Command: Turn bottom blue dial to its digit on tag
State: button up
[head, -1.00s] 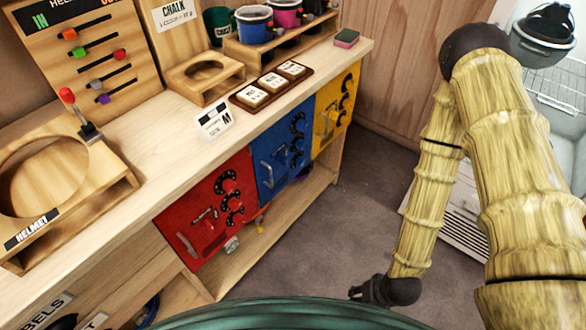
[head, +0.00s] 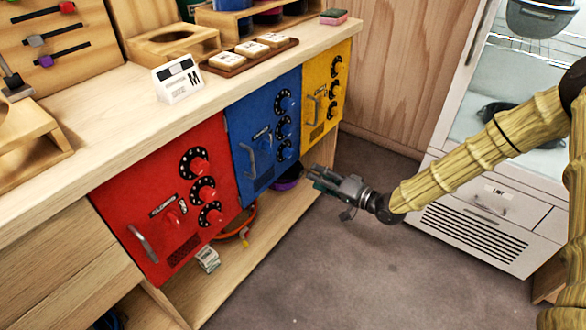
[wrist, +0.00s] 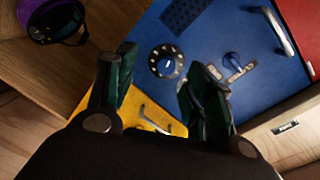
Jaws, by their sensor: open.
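The blue door (head: 262,140) under the counter carries a column of three black dials with blue knobs. The bottom blue dial (head: 285,151) is lowest in it. In the wrist view, which is turned over, one black dial (wrist: 166,62) with white marks shows on the blue door, near its vent holes, between my fingers. My gripper (head: 317,180) is open and empty, low and to the right of the blue door, apart from the dials. Its two dark green fingers (wrist: 160,66) are spread. Three small white tags (head: 250,49) lie in a brown tray on the counter; their writing is too small to read.
A red door (head: 165,190) and a yellow door (head: 325,90) with dials flank the blue one. The blue door's handle (head: 250,160) sticks out. A purple item (head: 287,183) lies on the lower shelf. A white cabinet (head: 480,215) stands right; grey floor between is clear.

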aim_at(292, 154)
jog(key=shift+y, duration=0.6)
jog(key=w+a+b, duration=0.1)
jog(key=w+a, duration=0.1)
jog(key=w+a+r+b, duration=0.1)
jog(key=w+a, duration=0.2)
jog(key=w+a+r+b, duration=0.1)
jog(key=w+a, duration=0.2)
jog(key=shift+w, duration=0.25)
jog(key=shift+c, duration=0.2)
jog(key=c, duration=1)
